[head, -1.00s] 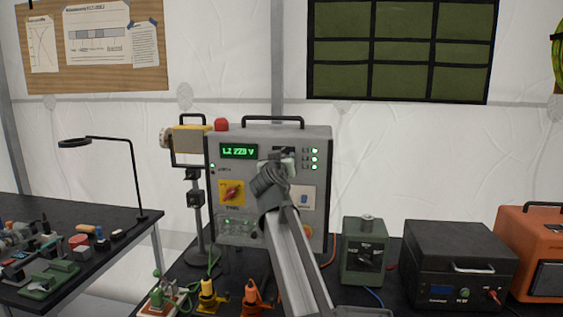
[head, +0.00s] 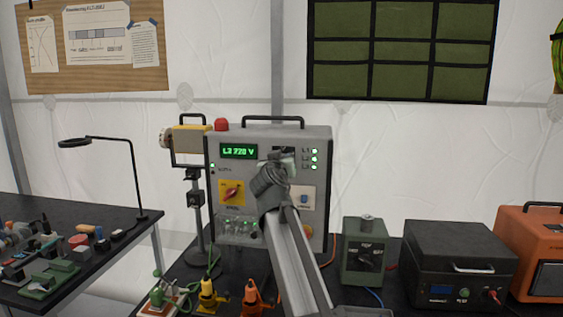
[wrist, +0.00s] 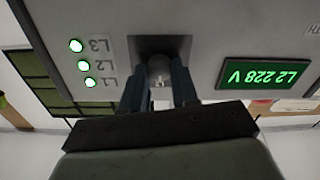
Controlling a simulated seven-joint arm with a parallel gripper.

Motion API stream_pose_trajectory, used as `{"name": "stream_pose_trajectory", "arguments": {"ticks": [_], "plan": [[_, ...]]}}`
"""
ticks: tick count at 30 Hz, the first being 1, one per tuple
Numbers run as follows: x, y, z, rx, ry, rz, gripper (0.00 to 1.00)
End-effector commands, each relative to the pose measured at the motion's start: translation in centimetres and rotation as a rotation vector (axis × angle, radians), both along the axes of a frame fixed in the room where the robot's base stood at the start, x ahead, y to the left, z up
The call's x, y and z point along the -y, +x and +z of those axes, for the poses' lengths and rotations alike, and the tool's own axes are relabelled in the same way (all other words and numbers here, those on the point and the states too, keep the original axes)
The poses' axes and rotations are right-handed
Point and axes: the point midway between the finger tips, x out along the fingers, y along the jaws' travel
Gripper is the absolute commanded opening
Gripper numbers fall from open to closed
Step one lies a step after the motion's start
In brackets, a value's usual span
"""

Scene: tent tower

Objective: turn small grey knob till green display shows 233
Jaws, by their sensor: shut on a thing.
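The green display (head: 239,151) is at the upper left of the grey panel (head: 225,205). In the wrist view the display (wrist: 262,74) appears upside down and reads L2 228 V; its digits are less clear in the head view. The small grey knob (wrist: 159,68) sits in a dark recess, between the two fingers of my gripper (wrist: 160,88). The gripper is shut on the knob. In the head view my gripper (head: 279,160) and arm cover the knob.
A red-on-yellow rotary switch (head: 231,192) is below the display. Three green lamps (wrist: 84,65) marked L1, L2 and L3 are lit beside the knob. A red button (head: 221,124) is on top. A green-grey box (head: 363,252) and a black box (head: 455,265) stand to the right.

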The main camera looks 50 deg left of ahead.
Motion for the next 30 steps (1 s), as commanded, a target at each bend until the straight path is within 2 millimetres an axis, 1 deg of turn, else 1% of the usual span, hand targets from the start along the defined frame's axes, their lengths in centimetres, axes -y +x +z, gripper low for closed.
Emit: {"name": "stream_pose_trajectory", "arguments": {"ticks": [8,30], "plan": [[-0.01,-0.02,0.0,0.116,-0.116,0.0,0.0],[-0.06,-0.07,-0.05,0.579,-0.582,-0.001,0.0]]}}
